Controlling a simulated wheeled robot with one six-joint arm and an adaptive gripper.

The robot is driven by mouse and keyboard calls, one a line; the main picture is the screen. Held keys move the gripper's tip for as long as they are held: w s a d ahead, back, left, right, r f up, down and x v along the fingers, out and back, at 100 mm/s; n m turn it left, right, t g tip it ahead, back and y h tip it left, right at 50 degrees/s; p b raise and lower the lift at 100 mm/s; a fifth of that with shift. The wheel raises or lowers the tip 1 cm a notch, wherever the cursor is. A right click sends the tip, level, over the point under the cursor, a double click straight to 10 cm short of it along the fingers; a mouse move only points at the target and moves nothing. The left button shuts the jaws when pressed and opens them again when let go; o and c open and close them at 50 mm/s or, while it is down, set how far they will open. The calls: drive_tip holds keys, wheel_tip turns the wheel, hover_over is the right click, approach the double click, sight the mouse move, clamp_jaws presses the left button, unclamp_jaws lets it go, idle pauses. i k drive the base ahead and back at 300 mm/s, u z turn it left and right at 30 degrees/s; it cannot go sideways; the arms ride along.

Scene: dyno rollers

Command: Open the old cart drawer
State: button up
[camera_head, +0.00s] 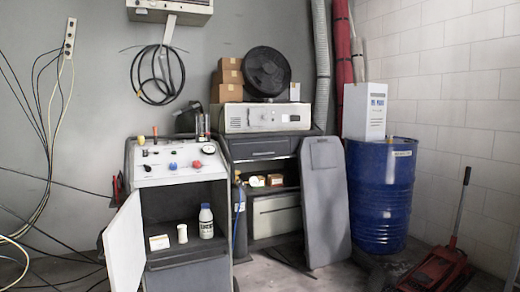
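A grey cart (313,133) stands against the back wall near the middle. Its dark grey drawer front (262,147), just under the top, has a small handle and looks shut. Below it is an open shelf with small boxes, and a lighter box-like front (276,214) at the bottom. To the left stands a white-topped cabinet (180,165) with knobs and its door (124,245) swung open. It has a dark grey front (188,275) under its shelf, cut off by the picture's lower edge. I cannot tell which one is the old cart. My gripper is not in view.
A grey creeper board (326,200) leans upright by the cart's right side. A blue drum (381,195) stands right of it, with a red floor jack (437,270) in front. A bottle (206,220) stands in the open cabinet. Cables hang at the left.

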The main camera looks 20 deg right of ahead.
sight(271, 146)
drive_tip(key=z, duration=0.35)
drive_tip(key=i, duration=0.7)
drive_tip(key=z, duration=0.7)
drive_tip(key=i, duration=1.6)
drive_tip(key=u, duration=0.65)
drive_tip(key=i, duration=0.75)
drive_tip(key=u, duration=0.35)
